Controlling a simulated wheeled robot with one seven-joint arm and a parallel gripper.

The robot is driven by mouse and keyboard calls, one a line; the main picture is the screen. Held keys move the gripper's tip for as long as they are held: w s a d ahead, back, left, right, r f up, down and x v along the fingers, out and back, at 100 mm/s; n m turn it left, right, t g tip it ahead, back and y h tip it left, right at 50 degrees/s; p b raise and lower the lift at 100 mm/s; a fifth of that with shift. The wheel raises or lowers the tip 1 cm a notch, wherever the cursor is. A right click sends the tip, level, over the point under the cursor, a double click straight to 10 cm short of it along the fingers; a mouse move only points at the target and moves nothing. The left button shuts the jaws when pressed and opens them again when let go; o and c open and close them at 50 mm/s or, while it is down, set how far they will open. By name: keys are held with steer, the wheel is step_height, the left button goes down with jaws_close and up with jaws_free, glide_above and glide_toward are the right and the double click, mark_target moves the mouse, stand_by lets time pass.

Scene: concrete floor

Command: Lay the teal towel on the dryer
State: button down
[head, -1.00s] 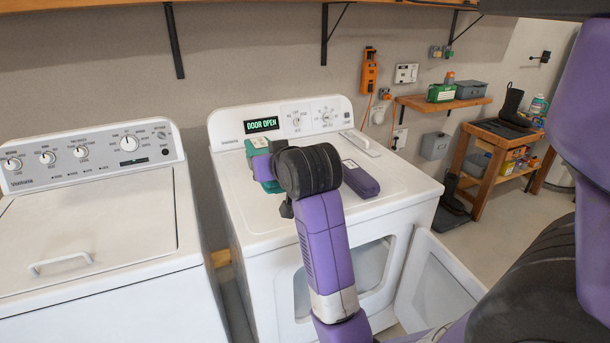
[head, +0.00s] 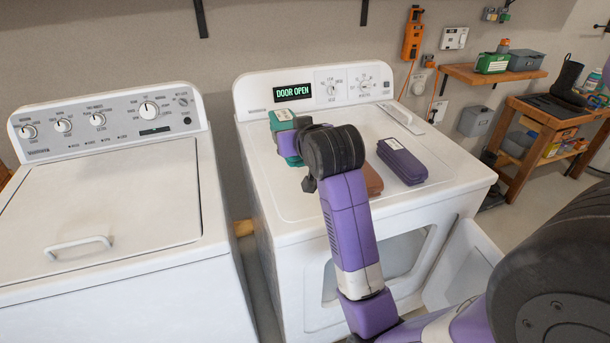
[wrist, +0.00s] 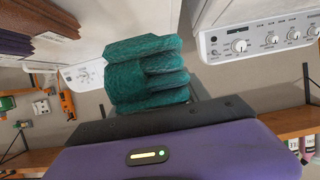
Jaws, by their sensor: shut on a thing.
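The folded teal towel (wrist: 147,72) is in my gripper in the wrist view, its stacked folds sticking out past the dark gripper edge (wrist: 160,122). In the head view, part of the teal towel (head: 282,120) shows at the back left of the dryer top, beside my black wrist joint. The dryer (head: 275,190) is the right machine, its display reading DOOR OPEN. My wrist hides the fingertips and part of the towel. I cannot tell whether the towel touches the dryer top.
A folded purple towel (head: 402,161) lies on the dryer top, with a brown towel (head: 373,180) left of it, partly behind my arm. The dryer's front door (head: 465,268) hangs open. The washer (head: 110,200) stands left, lid shut. The dryer top's front left is clear.

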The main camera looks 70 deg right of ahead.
step_height(320, 180, down, 16)
steer(key=shift+r+b, duration=0.25)
steer(key=shift+b, duration=0.15)
steer(key=shift+f, duration=0.15)
steer(key=c, duration=0.5)
jaws_free()
